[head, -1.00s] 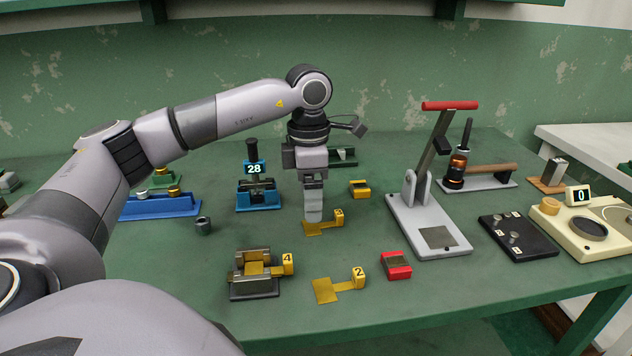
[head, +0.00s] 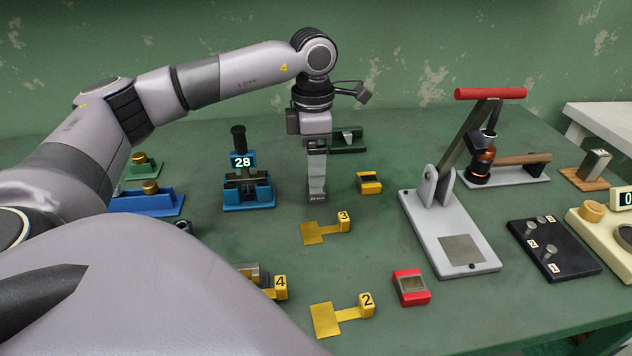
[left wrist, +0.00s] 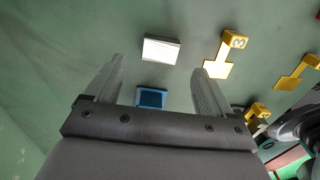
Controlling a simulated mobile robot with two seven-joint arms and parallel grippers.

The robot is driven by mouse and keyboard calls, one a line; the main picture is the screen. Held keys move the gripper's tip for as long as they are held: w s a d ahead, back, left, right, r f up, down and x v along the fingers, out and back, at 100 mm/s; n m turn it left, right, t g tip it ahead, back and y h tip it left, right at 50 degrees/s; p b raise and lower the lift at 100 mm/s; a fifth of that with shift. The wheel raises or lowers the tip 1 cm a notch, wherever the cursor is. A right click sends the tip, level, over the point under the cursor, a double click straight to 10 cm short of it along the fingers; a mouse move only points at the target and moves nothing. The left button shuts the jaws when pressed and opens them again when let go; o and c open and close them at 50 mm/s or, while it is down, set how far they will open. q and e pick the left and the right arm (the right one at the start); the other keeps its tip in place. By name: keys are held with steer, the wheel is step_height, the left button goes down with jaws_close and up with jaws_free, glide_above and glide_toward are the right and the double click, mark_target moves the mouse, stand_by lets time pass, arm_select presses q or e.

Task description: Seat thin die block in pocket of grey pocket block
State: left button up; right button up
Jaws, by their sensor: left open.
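My left gripper (head: 317,178) is open, pointing down over the table behind the yellow tag marked 3. In the left wrist view its two fingers (left wrist: 160,70) stand apart with nothing between them. Beyond the fingertips a pale grey block (left wrist: 160,50) lies on the table, apart from them. In the head view the gripper hides most of it; a dark lower edge with small marks shows at the gripper's foot. I cannot tell whether it is the die block or the grey pocket block. My right gripper is not in view.
A blue gauge (head: 248,198) reading 28 stands left of the gripper, a yellow block (head: 369,183) right. Yellow tags 3 (head: 322,231) and 2 (head: 335,316) and a red block (head: 411,287) lie nearer. A lever press (head: 452,225) stands right. My arm hides the front left.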

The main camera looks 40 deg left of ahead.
mark_target(316, 190)
arm_select(q)
step_height(316, 190, down, 5)
steer(key=shift+s+f, duration=0.1)
steer(key=shift+f, duration=0.05)
steer(key=c, duration=1.4)
